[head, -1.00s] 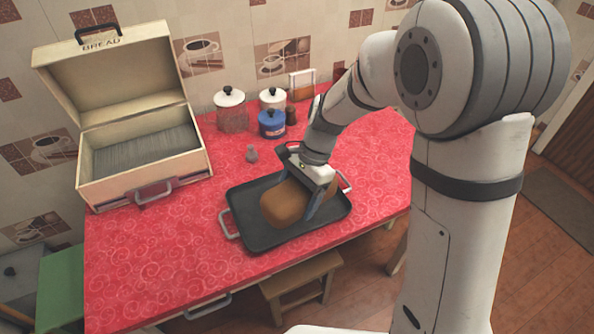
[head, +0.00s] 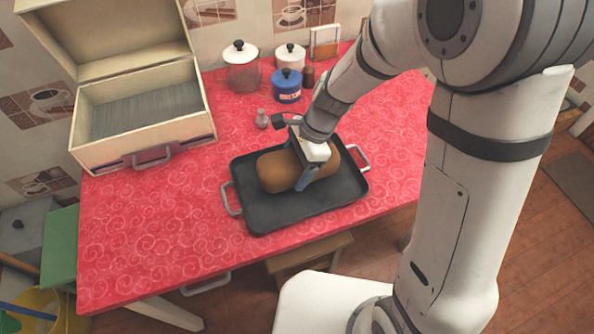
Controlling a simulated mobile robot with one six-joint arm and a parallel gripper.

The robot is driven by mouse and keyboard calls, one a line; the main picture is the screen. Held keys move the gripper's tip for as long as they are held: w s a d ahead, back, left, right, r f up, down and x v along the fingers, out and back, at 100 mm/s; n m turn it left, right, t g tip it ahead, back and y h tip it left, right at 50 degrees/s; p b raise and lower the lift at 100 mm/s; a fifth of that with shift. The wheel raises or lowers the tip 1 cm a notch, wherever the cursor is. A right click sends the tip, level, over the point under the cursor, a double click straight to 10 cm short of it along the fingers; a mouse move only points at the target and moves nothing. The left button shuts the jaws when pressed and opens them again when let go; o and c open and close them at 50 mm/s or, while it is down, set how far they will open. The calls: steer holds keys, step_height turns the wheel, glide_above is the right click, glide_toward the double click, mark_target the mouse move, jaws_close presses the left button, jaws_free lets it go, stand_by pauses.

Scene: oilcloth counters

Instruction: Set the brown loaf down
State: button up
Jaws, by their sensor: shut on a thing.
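The brown loaf (head: 277,170) is over the black tray (head: 262,215), near its middle. My gripper (head: 308,175) is shut across the loaf from above, with a finger showing on its near side. The far finger is hidden. The loaf lies roughly left to right; whether its underside touches the tray I cannot tell. The tray has a handle at each end and rests on the red counter (head: 160,245).
An open bread box (head: 140,158) stands at the left back. A glass jar (head: 242,75), a white canister (head: 290,57), a blue canister (head: 287,90) and a small shaker (head: 262,119) stand behind the tray. The counter's front left is clear.

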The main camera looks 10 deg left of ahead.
steer(key=shift+f, duration=1.1)
steer(key=shift+f+b, duration=0.25)
steer(key=shift+b, duration=0.05)
steer(key=o, duration=1.3)
steer(key=shift+r, duration=0.1)
